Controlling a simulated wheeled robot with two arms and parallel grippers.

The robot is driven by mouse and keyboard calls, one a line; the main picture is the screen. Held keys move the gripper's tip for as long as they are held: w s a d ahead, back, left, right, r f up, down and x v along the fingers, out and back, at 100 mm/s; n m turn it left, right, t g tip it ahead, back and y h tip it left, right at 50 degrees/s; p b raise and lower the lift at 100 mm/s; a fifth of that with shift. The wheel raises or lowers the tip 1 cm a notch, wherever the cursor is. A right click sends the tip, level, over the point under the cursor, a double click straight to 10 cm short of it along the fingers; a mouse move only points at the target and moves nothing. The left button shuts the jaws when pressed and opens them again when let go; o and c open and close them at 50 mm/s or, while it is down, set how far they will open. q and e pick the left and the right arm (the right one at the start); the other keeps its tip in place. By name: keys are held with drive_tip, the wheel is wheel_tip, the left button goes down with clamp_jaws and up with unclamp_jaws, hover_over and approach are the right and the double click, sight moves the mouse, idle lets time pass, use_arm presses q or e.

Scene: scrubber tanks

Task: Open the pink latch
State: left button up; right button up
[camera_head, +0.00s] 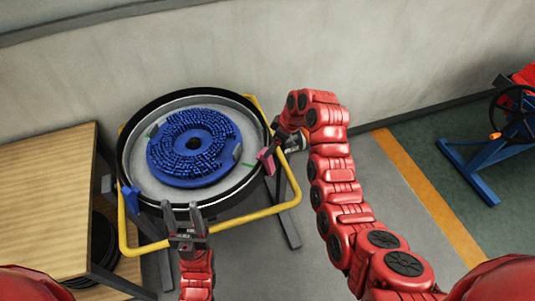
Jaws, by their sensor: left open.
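The pink latch (265,160) sits on the right side of the round black-rimmed tank (183,102). My right arm arches over from the right, and its gripper (277,150) is close beside the pink latch. Its fingertips are small and partly hidden by the red wrist, so I cannot tell whether they touch the latch. My left gripper (187,218) is open and empty at the front rim of the tank, well away from the pink latch.
A blue ring-shaped brush disc (195,175) lies inside the tank. A blue latch (131,201) is on the tank's left side. A yellow tube frame (270,210) surrounds the tank. A wooden table (50,190) stands left, and a blue stand with a wheel (470,170) far right.

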sight(266, 161)
drive_tip(key=shift+p+x, duration=0.65)
drive_tip(key=shift+x, duration=1.6)
drive_tip(key=shift+r, duration=0.1)
clamp_jaws()
